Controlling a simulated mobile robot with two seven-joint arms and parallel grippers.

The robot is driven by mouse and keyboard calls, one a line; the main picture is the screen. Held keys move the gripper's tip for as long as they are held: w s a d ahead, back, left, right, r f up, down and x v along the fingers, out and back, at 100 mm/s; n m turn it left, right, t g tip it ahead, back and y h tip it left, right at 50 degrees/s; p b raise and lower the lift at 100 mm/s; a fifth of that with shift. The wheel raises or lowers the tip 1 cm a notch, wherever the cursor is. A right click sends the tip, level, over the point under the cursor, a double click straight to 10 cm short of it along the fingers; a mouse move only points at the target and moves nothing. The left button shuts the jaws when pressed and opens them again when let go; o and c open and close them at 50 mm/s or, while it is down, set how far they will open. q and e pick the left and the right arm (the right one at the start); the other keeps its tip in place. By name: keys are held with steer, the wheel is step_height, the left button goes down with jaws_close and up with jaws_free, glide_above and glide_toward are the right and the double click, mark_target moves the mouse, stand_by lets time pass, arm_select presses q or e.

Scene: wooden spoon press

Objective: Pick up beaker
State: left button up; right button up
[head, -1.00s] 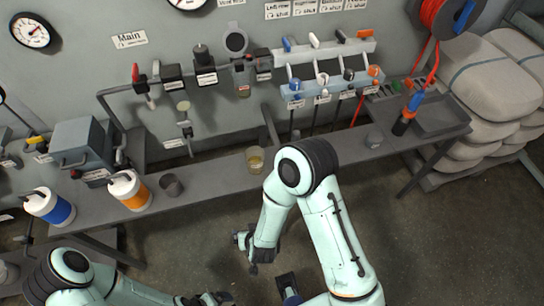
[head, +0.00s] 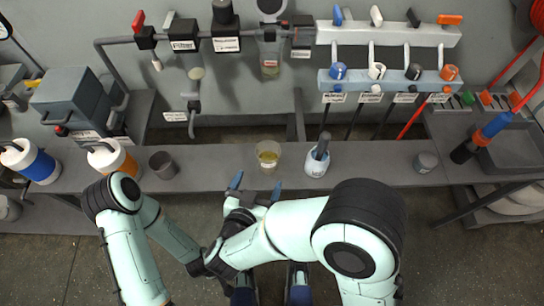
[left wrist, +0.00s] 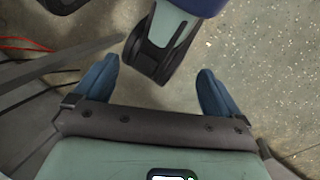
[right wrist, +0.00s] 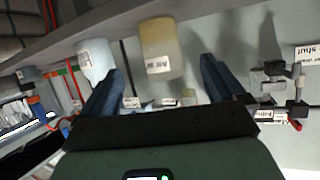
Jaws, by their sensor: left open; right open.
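The beaker (head: 267,153) is a clear glass holding something yellowish. It stands upright on the grey bench, near the front edge, in the head view. My right gripper (head: 256,184) is open and empty just in front of it, fingers pointing toward the bench. In the right wrist view the beaker (right wrist: 160,48) shows ahead, roughly between the open fingers, with a label on its side; the fingers appear apart from it. My left gripper (left wrist: 158,70) is open and empty over the floor in the left wrist view; in the head view my right arm largely hides it.
A small grey cup (head: 427,161) is farther right. Pipes and a lever rack (head: 388,77) are behind.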

steer(key=b, duration=0.1)
glide_toward(271, 153)
steer(key=shift+x, duration=0.95)
steer(key=b+x, duration=0.1)
steer(key=x, duration=0.3)
steer(key=shift+w+f, duration=0.1)
steer(key=shift+f, duration=0.05)
steer(key=shift+w+d+f+b, duration=0.1)
steer(key=shift+w+d+b, duration=0.05)
steer(key=shift+w+b, duration=0.2)
arm_select(q)
steer(key=shift+t+y, duration=0.3)
steer(key=shift+t, duration=0.4)
steer(key=w+f, duration=0.1)
steer(key=w+a+f, duration=0.1)
steer(key=w, duration=0.1)
steer(key=w+a+f, duration=0.1)
steer(key=shift+w+f, duration=0.15)
steer(key=shift+f, duration=0.05)
arm_select(e)
steer(key=c, duration=1.1)
